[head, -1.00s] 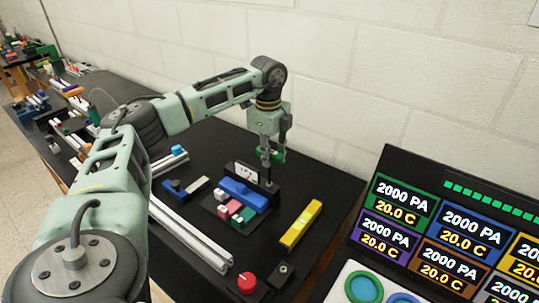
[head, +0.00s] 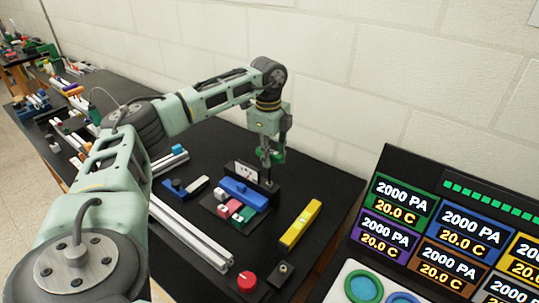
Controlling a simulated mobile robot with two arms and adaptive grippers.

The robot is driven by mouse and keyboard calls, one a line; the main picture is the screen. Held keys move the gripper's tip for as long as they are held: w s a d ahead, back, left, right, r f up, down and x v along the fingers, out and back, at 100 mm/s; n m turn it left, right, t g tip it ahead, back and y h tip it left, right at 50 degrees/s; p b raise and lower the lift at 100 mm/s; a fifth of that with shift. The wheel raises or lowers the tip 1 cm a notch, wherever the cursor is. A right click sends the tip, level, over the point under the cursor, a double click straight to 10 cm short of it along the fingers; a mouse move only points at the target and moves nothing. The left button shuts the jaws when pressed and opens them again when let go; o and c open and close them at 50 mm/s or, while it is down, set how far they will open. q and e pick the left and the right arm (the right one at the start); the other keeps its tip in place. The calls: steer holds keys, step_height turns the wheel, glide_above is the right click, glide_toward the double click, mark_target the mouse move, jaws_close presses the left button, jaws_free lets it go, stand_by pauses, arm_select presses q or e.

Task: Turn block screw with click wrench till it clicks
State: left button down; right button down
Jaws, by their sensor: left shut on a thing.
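My left gripper (head: 272,150) points down over the back of the black table, shut on a small green thing (head: 278,157) that may be the click wrench. Its lower end reaches down near the black block at the right end of the blue bar (head: 243,193). I cannot make out the block screw; it is too small or hidden below the gripper. A white panel with small marks (head: 243,170) stands just left of the gripper. My right gripper is not in view.
Pink, white and green blocks (head: 232,208) sit in front of the blue bar. A yellow bar (head: 300,223) lies to the right. Aluminium extrusions (head: 190,235) lie at the front left. A red knob (head: 247,281) is near the front edge. A display panel (head: 440,225) stands at the right.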

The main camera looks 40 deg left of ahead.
arm_select(q)
steer(key=shift+f, duration=0.55)
stand_by(0.6)
steer(key=shift+m, duration=0.3)
steer(key=shift+m, duration=0.5)
steer(key=shift+s+m+p, duration=0.1)
steer(key=shift+m+p, duration=0.35)
steer(key=shift+m, duration=0.35)
steer(key=shift+m, duration=0.4)
steer(key=shift+n+p, duration=0.6)
steer(key=shift+n, duration=0.4)
steer(key=shift+f, duration=0.1)
